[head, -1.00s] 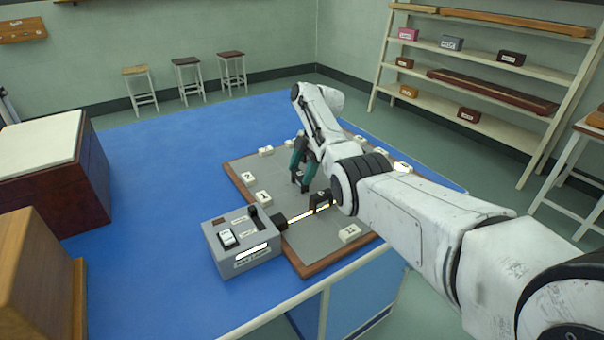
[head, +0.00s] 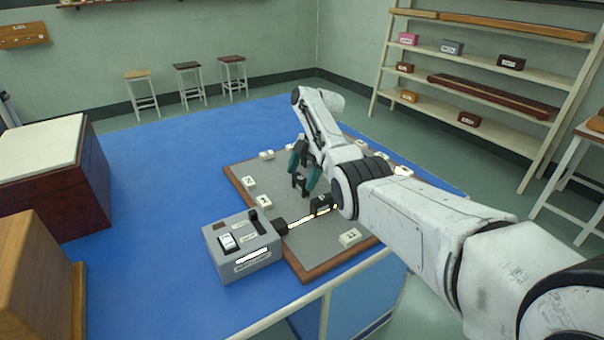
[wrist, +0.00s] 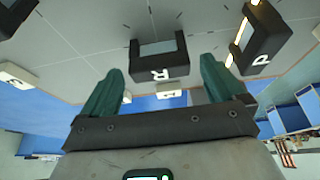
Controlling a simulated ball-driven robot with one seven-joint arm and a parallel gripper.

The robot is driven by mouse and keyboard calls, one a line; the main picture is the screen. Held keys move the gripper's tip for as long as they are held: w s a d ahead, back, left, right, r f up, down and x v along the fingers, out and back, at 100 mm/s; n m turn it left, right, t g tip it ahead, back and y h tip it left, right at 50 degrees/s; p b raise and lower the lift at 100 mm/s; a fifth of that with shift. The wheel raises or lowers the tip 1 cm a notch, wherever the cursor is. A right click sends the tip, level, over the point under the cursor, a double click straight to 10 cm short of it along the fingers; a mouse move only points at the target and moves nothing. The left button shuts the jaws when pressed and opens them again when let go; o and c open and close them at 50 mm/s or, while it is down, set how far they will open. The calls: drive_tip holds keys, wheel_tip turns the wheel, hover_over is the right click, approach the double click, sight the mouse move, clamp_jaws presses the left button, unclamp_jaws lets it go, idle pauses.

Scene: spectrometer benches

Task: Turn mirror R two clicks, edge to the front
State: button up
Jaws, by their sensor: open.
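Mirror R (wrist: 160,68) is a small black block with a white letter R and a grey-blue pane on top. In the wrist view it sits on the grey board, between and slightly beyond the tips of my green fingers. My gripper (wrist: 161,74) is open, one finger toward each side of the block, with gaps showing. In the head view, mirror R (head: 299,182) is a dark block below my gripper (head: 304,180), partly hidden by the fingers. Block P (wrist: 262,42) stands to its right in the wrist view; it also shows in the head view (head: 321,204).
A grey lamp box (head: 240,246) sends a bright beam (head: 300,221) to block P. The wood-edged board (head: 320,240) carries several white number tags, including tag 2 (head: 249,182). A dark wooden chest (head: 60,185) stands left. The blue bench (head: 150,150) is clear between.

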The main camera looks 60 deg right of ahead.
drive_tip(key=v, duration=1)
drive_tip(key=shift+r, duration=0.3)
drive_tip(key=shift+s+d+r, duration=0.1)
drive_tip(key=shift+d, duration=0.05)
